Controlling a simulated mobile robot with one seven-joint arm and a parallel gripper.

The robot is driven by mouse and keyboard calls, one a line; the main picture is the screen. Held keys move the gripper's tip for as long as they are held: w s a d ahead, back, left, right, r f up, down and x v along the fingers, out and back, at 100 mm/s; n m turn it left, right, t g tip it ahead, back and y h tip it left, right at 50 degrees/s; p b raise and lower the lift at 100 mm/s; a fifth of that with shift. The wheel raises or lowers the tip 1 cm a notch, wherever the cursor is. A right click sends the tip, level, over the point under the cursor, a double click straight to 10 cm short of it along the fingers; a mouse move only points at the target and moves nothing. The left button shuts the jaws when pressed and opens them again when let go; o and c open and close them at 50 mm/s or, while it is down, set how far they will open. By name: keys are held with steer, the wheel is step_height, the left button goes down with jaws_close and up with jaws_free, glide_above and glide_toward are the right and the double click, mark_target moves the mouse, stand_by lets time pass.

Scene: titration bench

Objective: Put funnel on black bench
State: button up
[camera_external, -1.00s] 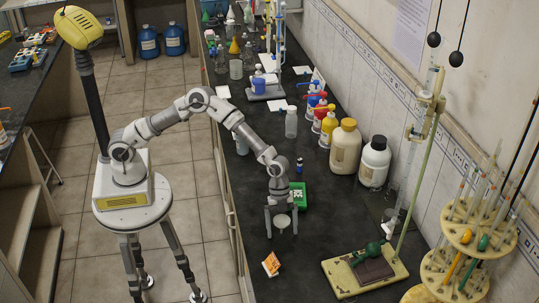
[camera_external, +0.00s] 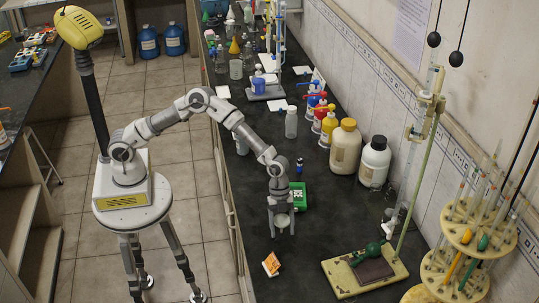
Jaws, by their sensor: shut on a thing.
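My gripper (camera_external: 281,228) points down over the black bench (camera_external: 325,228), near its front left edge. Its two fingers are shut on a small pale round thing, which looks like the funnel (camera_external: 282,220). The fingers stand on either side of it. At this size I cannot tell its exact shape, or whether it touches the bench top.
A small orange and white object (camera_external: 271,263) lies in front. A cream stand base (camera_external: 365,268) is to the right. Large bottles (camera_external: 345,146) line the wall. The bench between gripper and stand base is clear.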

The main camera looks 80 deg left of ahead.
mark_target(282, 227)
steer(key=r, duration=0.4)
steer(key=shift+s+d+r, duration=0.15)
steer(key=shift+s+r, duration=0.1)
steer(key=s+d+r, duration=0.5)
steer(key=s+r, duration=0.1)
steer(key=s, duration=0.4)
steer(key=shift+r, duration=0.15)
